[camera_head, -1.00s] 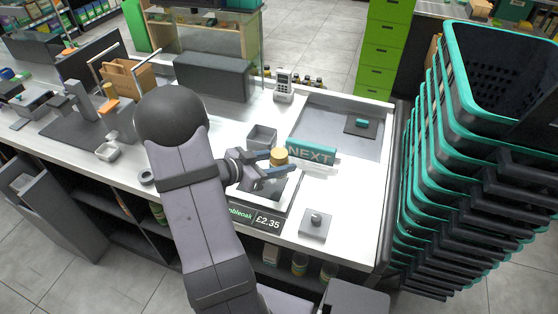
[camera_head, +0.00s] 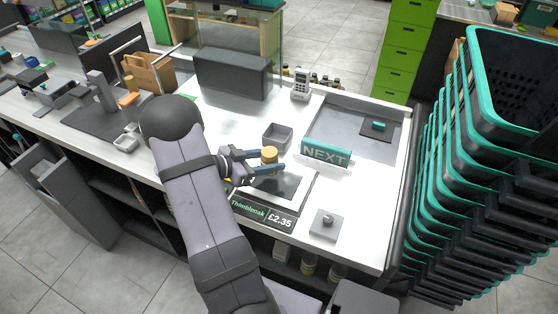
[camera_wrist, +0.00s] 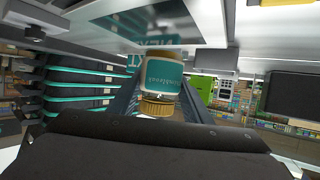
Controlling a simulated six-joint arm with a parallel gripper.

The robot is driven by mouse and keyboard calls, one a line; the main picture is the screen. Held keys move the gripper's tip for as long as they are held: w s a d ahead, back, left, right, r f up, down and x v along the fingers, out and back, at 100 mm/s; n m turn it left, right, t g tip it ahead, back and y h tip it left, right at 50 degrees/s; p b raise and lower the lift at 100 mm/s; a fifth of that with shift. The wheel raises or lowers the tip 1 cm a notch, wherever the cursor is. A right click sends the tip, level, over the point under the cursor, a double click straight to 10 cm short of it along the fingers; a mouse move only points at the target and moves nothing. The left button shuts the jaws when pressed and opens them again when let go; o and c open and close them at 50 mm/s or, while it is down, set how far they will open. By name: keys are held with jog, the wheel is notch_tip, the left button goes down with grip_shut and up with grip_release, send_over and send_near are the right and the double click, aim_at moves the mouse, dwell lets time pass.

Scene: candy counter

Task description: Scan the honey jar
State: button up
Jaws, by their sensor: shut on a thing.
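The honey jar (camera_head: 269,153) has a gold lid and, in the wrist view, a teal label with pale writing (camera_wrist: 162,77). My gripper (camera_head: 266,163) is shut on it, one finger on each side, and holds it over the back left of the scanner plate (camera_head: 291,184). From the head view the jar's lower body is hidden by the fingers, and I cannot tell its height above the plate. The scanner's front display (camera_head: 264,213) reads "Thimbleoak £2.35".
A teal NEXT bar (camera_head: 326,155) lies right of the scanner. A small grey tray (camera_head: 278,136) is behind the jar, and a card terminal (camera_head: 300,84) stands farther back. A square plate with a knob (camera_head: 323,223) is front right. Stacked baskets (camera_head: 470,180) stand beyond the counter's right end.

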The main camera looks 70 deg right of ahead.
jog(key=shift+w+r+p, duration=0.6)
jog(key=shift+r+p, duration=0.2)
jog(key=shift+w+r+p, duration=0.6)
jog(key=shift+r+p, duration=0.15)
notch_tip(320, 180, up, 10)
jog(key=p, duration=0.9)
